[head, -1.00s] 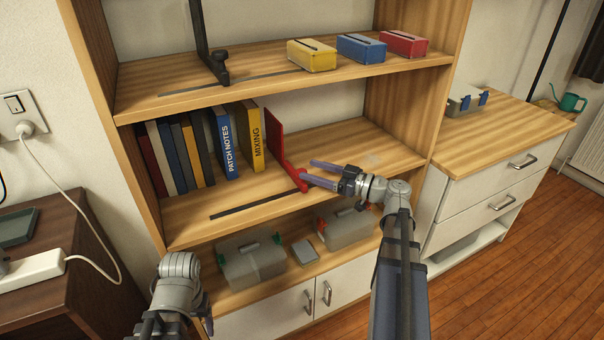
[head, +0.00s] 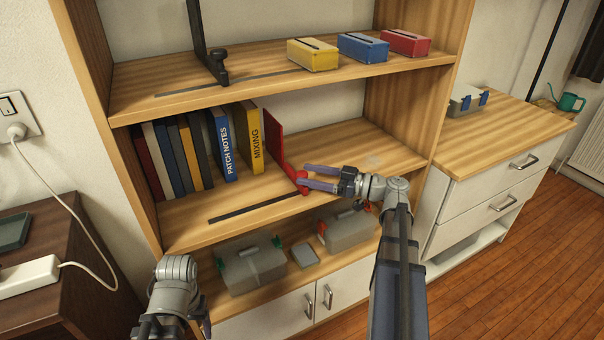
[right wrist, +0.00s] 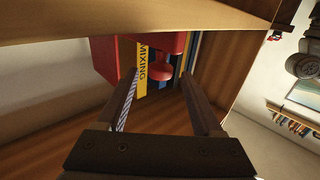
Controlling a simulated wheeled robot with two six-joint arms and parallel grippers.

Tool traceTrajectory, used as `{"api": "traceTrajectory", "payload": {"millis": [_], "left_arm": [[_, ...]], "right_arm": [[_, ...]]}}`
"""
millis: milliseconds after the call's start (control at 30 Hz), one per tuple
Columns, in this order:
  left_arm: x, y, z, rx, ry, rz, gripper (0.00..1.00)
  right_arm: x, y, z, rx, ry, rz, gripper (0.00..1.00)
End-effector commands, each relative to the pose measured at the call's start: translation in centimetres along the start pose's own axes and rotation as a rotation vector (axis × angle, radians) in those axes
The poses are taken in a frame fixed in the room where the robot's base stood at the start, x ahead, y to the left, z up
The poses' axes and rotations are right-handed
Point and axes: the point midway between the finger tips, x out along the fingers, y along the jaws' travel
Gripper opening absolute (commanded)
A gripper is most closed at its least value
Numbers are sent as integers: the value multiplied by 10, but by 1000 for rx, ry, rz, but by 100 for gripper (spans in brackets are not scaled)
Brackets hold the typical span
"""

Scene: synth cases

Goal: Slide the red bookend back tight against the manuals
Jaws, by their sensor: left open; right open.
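The red bookend (head: 275,142) stands on the middle shelf, its upright plate at the right end of the manuals (head: 206,150). I cannot tell whether it touches the yellow MIXING manual (head: 255,145). Its low red front part with a knob (head: 300,189) points toward the shelf's front. My right gripper (head: 305,176) is open, its fingertips close to the knob. In the right wrist view the red knob (right wrist: 161,72) shows between the open fingers, and I cannot tell whether they touch it. My left gripper (head: 204,324) is low at the bottom left, mostly hidden, away from the shelf.
A dark strip (head: 252,208) runs along the middle shelf's front. The upper shelf holds yellow, blue and red boxes (head: 385,48) and a black bookend (head: 210,60). Lidded containers (head: 250,262) stand below. The middle shelf's right part is free.

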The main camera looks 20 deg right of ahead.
Motion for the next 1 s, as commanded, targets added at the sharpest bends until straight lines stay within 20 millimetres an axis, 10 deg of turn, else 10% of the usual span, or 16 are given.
{"api": "traceTrajectory", "payload": {"millis": [567,1000], "left_arm": [[0,0,0,0,0,0,72],[0,0,0,0,0,0,72]], "right_arm": [[25,0,0,0,0,1,68],[25,0,0,0,0,1,18]]}}
